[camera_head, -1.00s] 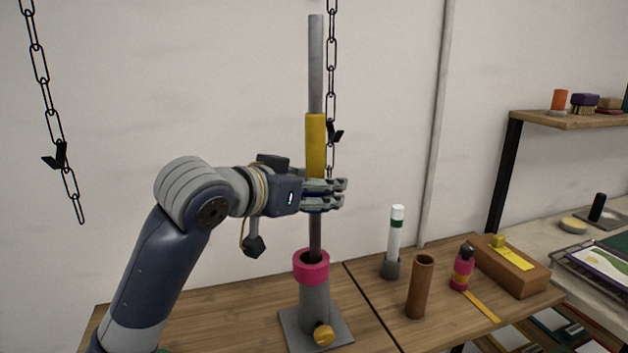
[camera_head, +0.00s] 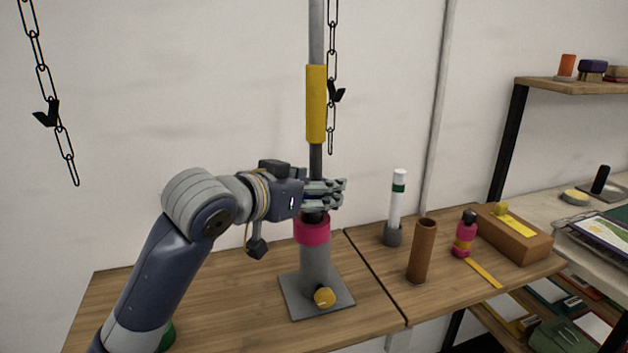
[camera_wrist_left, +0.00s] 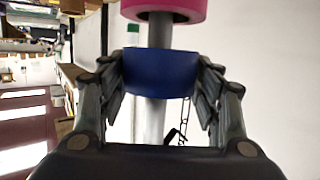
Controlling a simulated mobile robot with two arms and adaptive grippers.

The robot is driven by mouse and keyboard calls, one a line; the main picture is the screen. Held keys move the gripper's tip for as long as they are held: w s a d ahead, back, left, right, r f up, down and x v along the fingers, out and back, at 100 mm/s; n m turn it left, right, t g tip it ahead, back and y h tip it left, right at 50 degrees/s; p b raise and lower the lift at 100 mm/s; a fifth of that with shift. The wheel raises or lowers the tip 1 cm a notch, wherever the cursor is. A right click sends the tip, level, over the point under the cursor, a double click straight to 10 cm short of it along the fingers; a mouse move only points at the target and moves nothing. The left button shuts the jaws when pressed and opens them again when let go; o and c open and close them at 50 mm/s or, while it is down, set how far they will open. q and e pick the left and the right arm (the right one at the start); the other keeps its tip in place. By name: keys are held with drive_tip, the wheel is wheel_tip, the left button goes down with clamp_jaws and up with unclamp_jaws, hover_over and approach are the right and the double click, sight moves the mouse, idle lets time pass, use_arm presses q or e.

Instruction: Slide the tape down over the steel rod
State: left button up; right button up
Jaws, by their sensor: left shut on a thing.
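A steel rod (camera_head: 316,160) stands upright from a grey post on a flat base plate (camera_head: 295,302). A yellow sleeve (camera_head: 316,104) is around its upper part. My left gripper (camera_head: 325,193) is at the rod just above a pink ring (camera_head: 312,231) on the post. In the left wrist view my left gripper (camera_wrist_left: 160,75) is shut on a blue tape roll (camera_wrist_left: 160,73). The roll is around the rod, with a small gap to the pink ring (camera_wrist_left: 165,8). In the head view the fingers hide most of the roll. My right gripper is out of view.
To the right stand a white tube (camera_head: 397,200) with a green band, a brown cylinder (camera_head: 421,250), a pink bottle (camera_head: 465,236) and a brown box (camera_head: 512,240). A chain (camera_head: 331,120) hangs close behind the rod.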

use_arm(q)
drive_tip(key=shift+f+b, duration=0.4)
drive_tip(key=shift+f, duration=0.75)
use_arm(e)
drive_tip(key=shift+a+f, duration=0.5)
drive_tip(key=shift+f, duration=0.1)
use_arm(q)
drive_tip(key=o, duration=1.1)
drive_tip(key=shift+o, duration=0.2)
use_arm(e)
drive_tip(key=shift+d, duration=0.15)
use_arm(q)
drive_tip(key=v, duration=0.8)
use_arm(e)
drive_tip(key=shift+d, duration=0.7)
use_arm(q)
drive_tip(key=shift+r, duration=0.1)
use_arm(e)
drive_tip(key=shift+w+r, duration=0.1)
